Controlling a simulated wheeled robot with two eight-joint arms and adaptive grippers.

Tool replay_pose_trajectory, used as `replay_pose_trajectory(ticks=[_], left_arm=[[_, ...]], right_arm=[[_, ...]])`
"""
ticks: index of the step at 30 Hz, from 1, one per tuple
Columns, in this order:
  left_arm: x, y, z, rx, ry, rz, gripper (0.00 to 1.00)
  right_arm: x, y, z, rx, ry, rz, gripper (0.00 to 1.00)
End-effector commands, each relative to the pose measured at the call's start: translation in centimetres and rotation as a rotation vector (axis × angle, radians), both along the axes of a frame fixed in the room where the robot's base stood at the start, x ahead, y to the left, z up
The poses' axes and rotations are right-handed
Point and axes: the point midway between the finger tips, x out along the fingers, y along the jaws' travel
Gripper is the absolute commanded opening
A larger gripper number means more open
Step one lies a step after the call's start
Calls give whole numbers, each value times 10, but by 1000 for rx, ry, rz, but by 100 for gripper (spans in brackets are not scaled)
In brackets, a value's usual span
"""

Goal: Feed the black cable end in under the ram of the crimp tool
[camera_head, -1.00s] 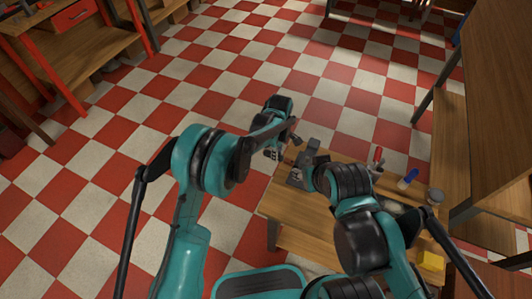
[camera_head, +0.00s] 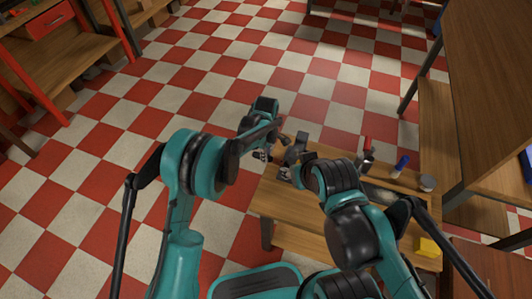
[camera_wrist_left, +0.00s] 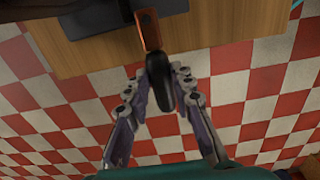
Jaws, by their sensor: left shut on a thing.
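The black cable end (camera_wrist_left: 160,82) shows in the left wrist view, with a flat copper-coloured lug (camera_wrist_left: 151,32) that has a hole near its tip. My left gripper (camera_wrist_left: 161,92) is shut on the black part, one finger on each side. The lug points away from the gripper, over the table edge, and overlaps a dark base in the picture. In the head view my left gripper (camera_head: 262,154) is just left of the grey crimp tool (camera_head: 297,150). The ram cannot be made out. My right gripper is hidden behind its own arm.
The wooden table (camera_head: 290,207) carries a red-handled tool (camera_head: 366,147), a blue-handled item (camera_head: 401,164), a grey round container (camera_head: 427,183) and a yellow block (camera_head: 427,247). Open checkered floor lies left of the table. A larger wooden bench (camera_head: 485,100) stands at the right.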

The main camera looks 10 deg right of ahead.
Motion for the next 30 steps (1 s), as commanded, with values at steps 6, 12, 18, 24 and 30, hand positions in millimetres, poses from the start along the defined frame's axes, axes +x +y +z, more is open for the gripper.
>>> replay_pose_trajectory(ticks=[6,12,18,24,30], left_arm=[[-3,-5,-15,0,0,-2,0],[-12,-19,-15,0,0,-2,0],[-21,-34,-16,0,0,-2,0],[-30,-47,-17,0,0,-1,0],[-35,-56,-18,0,0,-1,0]], right_arm=[[0,0,-12,0,0,0,40],[0,0,-13,0,0,0,40],[0,0,-16,0,0,0,40],[0,0,-18,0,0,0,40],[0,0,-19,0,0,0,40]])
